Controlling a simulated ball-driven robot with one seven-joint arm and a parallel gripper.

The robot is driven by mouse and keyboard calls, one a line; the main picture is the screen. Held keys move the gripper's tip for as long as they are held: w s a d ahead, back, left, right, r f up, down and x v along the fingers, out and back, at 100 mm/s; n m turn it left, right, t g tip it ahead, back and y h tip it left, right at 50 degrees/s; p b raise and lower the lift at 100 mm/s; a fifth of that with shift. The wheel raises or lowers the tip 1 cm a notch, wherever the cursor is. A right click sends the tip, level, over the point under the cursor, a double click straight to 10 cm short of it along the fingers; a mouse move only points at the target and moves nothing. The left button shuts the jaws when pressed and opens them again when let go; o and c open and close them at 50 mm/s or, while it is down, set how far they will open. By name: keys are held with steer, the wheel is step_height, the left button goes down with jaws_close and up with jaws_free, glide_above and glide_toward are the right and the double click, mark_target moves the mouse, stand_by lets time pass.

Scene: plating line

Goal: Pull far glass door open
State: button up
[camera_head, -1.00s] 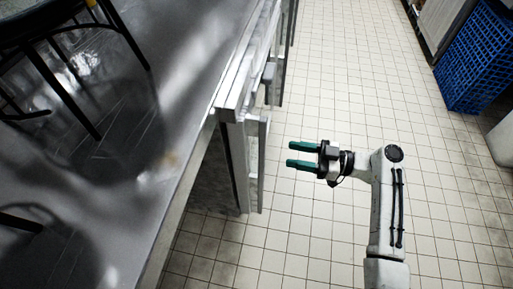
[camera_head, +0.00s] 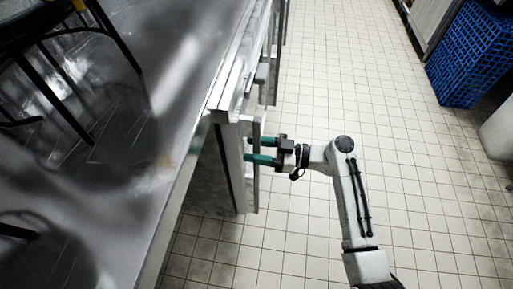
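The row of glass doors under the counter is seen almost edge-on from above. A farther door (camera_head: 274,62) has a grey handle (camera_head: 262,74) standing out from it. A nearer door has a long upright handle bar (camera_head: 256,190) at its edge. My gripper (camera_head: 256,149) points left at this nearer bar, with its two green fingers apart. The fingertips reach the bar and partly overlap it in the picture. I cannot tell whether they touch it. I see nothing clamped between the fingers. The glass itself is mostly hidden by the steep angle.
A shiny steel counter (camera_head: 150,150) fills the left, with dark-legged stools or chairs (camera_head: 50,85) on it. The tiled floor (camera_head: 350,90) is clear to the right of the doors. A blue crate (camera_head: 470,55) stands at the far right.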

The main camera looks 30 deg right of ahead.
jaws_close()
steer(key=shift+d, duration=0.1)
stand_by(0.4)
